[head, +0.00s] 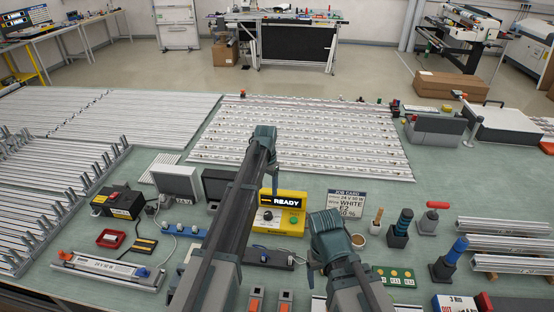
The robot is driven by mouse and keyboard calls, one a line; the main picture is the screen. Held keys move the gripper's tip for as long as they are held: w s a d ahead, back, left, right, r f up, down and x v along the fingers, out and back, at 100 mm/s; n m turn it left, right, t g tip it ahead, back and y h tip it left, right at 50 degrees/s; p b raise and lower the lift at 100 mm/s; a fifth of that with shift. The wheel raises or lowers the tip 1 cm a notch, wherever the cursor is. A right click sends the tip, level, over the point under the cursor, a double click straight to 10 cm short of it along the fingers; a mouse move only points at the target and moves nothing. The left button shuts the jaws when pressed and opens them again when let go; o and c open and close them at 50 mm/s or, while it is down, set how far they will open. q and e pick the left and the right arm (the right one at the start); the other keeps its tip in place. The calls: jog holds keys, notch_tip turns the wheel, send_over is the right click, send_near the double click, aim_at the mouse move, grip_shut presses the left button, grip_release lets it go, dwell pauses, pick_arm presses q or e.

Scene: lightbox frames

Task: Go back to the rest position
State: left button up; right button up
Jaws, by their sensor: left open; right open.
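My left gripper (263,134) is at the end of a long arm reaching away over the green worktable (325,188). It is open, near the front edge of the LED strip panel (330,127), and nothing shows in it. My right gripper (324,222) is open and lower in the view, just right of the yellow READY box (281,212). No held object shows in it. My arms hide parts of the table and the things behind them.
Job card (345,202), cup (358,240) and dark-handled tool (401,225) stand near my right gripper. Grey boxes (177,182), a black-and-yellow device (118,203) and a light bar (108,268) lie left. Profile racks fill the far left. Some bare green table shows between things.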

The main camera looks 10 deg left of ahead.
pick_arm(q)
jog(key=s+d+f+b, duration=0.2)
jog(key=s+d, duration=0.1)
jog(key=s, duration=0.8)
jog(key=s+d+f+n+b, duration=0.1)
jog(key=s+d+f+b, duration=0.2)
jog(key=s, duration=0.8)
jog(key=s+d+f+y+b, duration=0.1)
jog(key=s+d+f+b, duration=0.1)
jog(key=s, duration=0.9)
jog(key=shift+s+d+f+b, duration=0.2)
jog(key=shift+s+d+b, duration=0.1)
jog(key=shift+d, duration=0.45)
pick_arm(e)
notch_tip(320, 180, down, 8)
jog(key=shift+r, duration=0.2)
